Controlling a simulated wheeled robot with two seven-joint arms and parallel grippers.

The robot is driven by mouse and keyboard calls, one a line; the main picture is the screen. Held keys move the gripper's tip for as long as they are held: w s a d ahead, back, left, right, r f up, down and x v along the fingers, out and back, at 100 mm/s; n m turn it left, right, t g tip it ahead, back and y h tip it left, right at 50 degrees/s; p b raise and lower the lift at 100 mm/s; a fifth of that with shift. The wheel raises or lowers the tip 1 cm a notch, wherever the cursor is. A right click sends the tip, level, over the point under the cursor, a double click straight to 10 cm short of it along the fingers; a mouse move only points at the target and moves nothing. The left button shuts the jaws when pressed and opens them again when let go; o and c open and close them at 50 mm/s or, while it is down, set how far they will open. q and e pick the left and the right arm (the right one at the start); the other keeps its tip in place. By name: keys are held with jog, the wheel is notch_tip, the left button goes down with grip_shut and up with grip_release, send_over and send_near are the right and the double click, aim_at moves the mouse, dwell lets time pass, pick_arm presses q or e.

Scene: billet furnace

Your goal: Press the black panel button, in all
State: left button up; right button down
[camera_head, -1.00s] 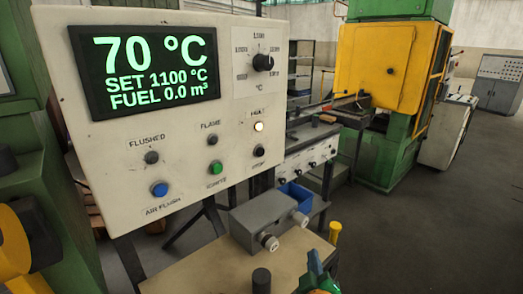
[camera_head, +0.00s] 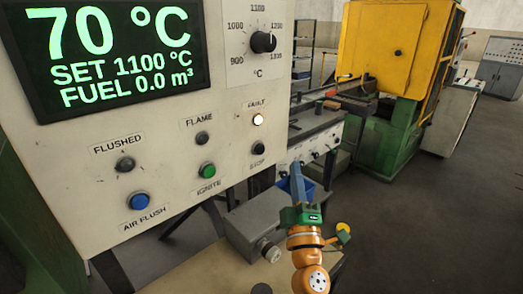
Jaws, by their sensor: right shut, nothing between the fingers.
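The black button (camera_head: 258,149), labelled STOP, sits at the lower right of the white control panel (camera_head: 90,150), under the lit FAULT lamp (camera_head: 258,119). My right gripper (camera_head: 296,170) is in front of the panel's lower right, below and to the right of the black button, apart from it in the picture. Its blue fingers point up and are shut with nothing between them. My left gripper is not in view.
The panel also has a green IGNITE button (camera_head: 207,171), a blue AIR FLUSH button (camera_head: 139,201), dark FLAME and FLUSHED lamps, a black dial (camera_head: 263,42) and a screen (camera_head: 120,55) reading 70 °C. A grey box (camera_head: 255,222) stands below. Open floor lies to the right.

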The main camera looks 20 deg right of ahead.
aim_at(260, 149)
jog(key=w+a+b, duration=0.2)
jog(key=w+b, duration=0.1)
jog(key=w, duration=0.5)
jog(key=shift+a, duration=0.3)
dwell(1.6)
jog(key=shift+w+a+b, duration=0.15)
jog(key=shift+w+b, duration=0.15)
jog(key=shift+w, duration=0.15)
jog(key=shift+w+a+b, duration=0.1)
jog(key=shift+w+b, duration=0.2)
jog(key=shift+b, duration=0.15)
dwell(0.4)
dwell(0.3)
jog(key=shift+s+d+p, duration=0.2)
jog(key=shift+s+p, duration=0.25)
jog(key=shift+s, duration=0.25)
